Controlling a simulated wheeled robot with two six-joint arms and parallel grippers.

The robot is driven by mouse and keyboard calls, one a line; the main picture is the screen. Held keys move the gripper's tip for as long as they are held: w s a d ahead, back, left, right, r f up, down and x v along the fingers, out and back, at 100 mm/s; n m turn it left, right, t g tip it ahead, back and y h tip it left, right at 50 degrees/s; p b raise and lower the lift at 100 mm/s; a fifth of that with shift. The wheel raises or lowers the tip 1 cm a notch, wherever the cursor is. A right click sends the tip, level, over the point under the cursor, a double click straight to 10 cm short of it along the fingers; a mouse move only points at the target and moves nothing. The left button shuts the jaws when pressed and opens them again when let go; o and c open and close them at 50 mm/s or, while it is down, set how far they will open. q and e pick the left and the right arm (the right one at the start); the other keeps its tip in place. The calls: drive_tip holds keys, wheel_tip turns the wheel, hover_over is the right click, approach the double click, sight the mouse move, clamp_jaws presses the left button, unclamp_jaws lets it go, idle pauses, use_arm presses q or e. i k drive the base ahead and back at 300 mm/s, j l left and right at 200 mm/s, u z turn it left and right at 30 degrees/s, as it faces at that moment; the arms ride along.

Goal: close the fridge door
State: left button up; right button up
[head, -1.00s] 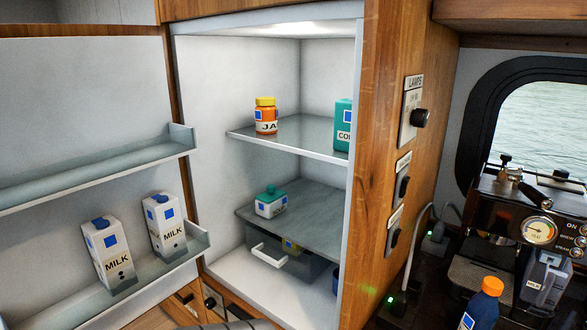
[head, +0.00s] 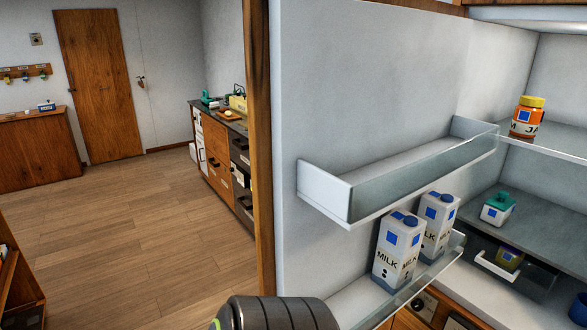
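The fridge door (head: 370,75) stands open in the middle of the head view, its white inner side facing me. Its wooden edge (head: 262,150) is to the left. The door carries an empty upper shelf (head: 405,180) and a lower shelf with two milk cartons (head: 398,250). The fridge interior (head: 560,75) shows at the right, with its front uncovered. A dark ribbed part of my arm shows at the bottom, in front of the door. No fingertips of either gripper are in view.
Inside the fridge are a jam jar (head: 527,117), a teal-lidded container (head: 497,208) and a drawer (head: 510,265). Left of the door is open wooden floor (head: 140,225). A counter with drawers (head: 218,150) stands farther back.

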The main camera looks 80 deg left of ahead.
sight(352, 105)
drive_tip(key=k+j+u, duration=0.1)
drive_tip(key=j, duration=0.55)
drive_tip(key=k+j, duration=0.15)
drive_tip(key=j, duration=0.55)
drive_tip(key=k+j+u, duration=0.15)
drive_tip(key=j, duration=1.2)
drive_tip(key=k+j+z, duration=0.1)
drive_tip(key=j, duration=0.3)
drive_tip(key=j+z, duration=0.1)
drive_tip(key=j, duration=0.35)
drive_tip(key=k+j+z, duration=0.1)
drive_tip(key=j, duration=0.3)
drive_tip(key=k+j+z, duration=0.1)
drive_tip(key=j, duration=0.25)
drive_tip(key=k+j, duration=0.05)
drive_tip(key=k, duration=0.05)
